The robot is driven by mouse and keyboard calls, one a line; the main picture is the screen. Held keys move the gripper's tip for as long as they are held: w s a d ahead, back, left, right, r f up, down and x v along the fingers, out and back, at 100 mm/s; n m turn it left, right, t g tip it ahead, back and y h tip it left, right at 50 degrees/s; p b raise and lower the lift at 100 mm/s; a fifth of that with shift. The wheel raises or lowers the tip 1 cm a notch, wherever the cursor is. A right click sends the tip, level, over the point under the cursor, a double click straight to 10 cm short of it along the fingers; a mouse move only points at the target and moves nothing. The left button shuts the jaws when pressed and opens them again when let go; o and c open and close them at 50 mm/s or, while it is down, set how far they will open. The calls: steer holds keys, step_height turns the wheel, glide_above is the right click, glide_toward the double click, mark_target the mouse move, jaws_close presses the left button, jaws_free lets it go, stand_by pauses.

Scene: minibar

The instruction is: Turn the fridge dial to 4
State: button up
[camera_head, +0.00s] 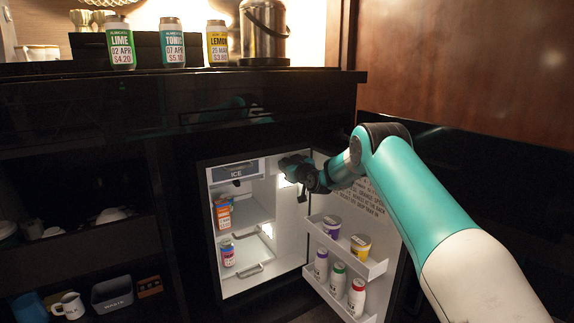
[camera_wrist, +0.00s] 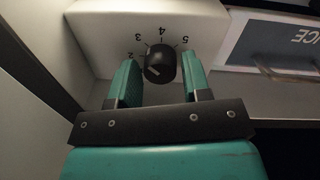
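The fridge dial (camera_wrist: 160,66) is a round black knob on a pale housing in the wrist view. Upside-down numbers 2, 3, 4 and 5 arc around its far side. A pale mark on the knob lies at its lower left, away from the 4. My gripper (camera_wrist: 160,80) is open, with one teal finger on each side of the dial and a visible gap on both sides. The left finger hides the area below the 2. In the head view my gripper (camera_head: 290,167) reaches into the open fridge (camera_head: 255,290), and the dial is hidden there.
The ICE compartment (camera_head: 236,171) is at the fridge's upper left; its panel (camera_wrist: 272,45) is right of the dial. Small items stand on the inner shelves.

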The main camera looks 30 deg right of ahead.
steer(key=c, duration=0.6)
steer(key=shift+m, duration=0.3)
steer(key=shift+d+m+p, duration=0.15)
steer(key=shift+m+p, duration=1.8)
steer(key=shift+m, duration=2.15)
steer(key=o, duration=1)
steer(key=shift+c, duration=0.2)
